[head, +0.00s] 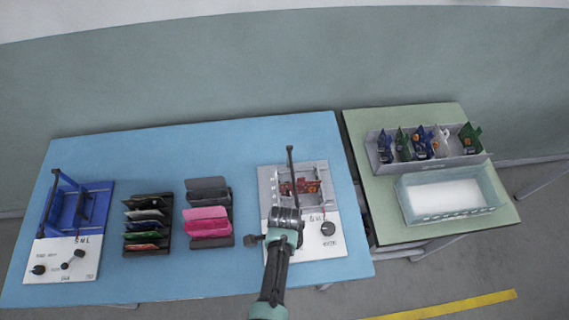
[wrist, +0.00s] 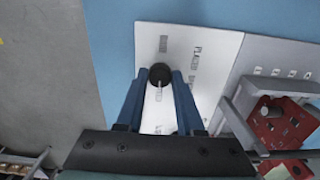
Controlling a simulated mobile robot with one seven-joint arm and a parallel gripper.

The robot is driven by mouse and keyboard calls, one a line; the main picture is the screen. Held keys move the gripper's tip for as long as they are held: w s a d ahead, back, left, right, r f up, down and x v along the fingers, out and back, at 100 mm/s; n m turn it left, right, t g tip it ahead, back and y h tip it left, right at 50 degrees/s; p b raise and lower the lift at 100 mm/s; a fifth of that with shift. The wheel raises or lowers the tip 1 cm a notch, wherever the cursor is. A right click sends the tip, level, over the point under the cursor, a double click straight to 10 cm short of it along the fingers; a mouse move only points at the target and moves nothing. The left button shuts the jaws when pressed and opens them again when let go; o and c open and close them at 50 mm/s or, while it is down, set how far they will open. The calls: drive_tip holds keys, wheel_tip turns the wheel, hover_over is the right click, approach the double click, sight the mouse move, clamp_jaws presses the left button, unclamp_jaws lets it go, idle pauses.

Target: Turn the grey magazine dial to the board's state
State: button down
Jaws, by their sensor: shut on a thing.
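A light pointer mark on the dial faces the bottom of the wrist view. My gripper (wrist: 160,80) is shut on the dial with its blue fingers either side. In the head view, my gripper (head: 285,220) hides this dial.
A second black knob (head: 328,228) stands on the white plate's right. A dark rack (head: 137,244) of packets and a rack of pink pieces (head: 208,222) lie left, then a blue magazine (head: 70,205). A green table (head: 386,195) holds a grey bin of boards (head: 470,160) and a clear tray (head: 450,216).

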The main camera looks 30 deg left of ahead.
drive_tip(key=c, duration=0.5)
unclamp_jaws()
drive_tip(key=shift+c, duration=0.2)
drive_tip(key=shift+r, duration=0.15)
wheel_tip(320, 180, up, 13)
drive_tip(key=shift+p, duration=0.3)
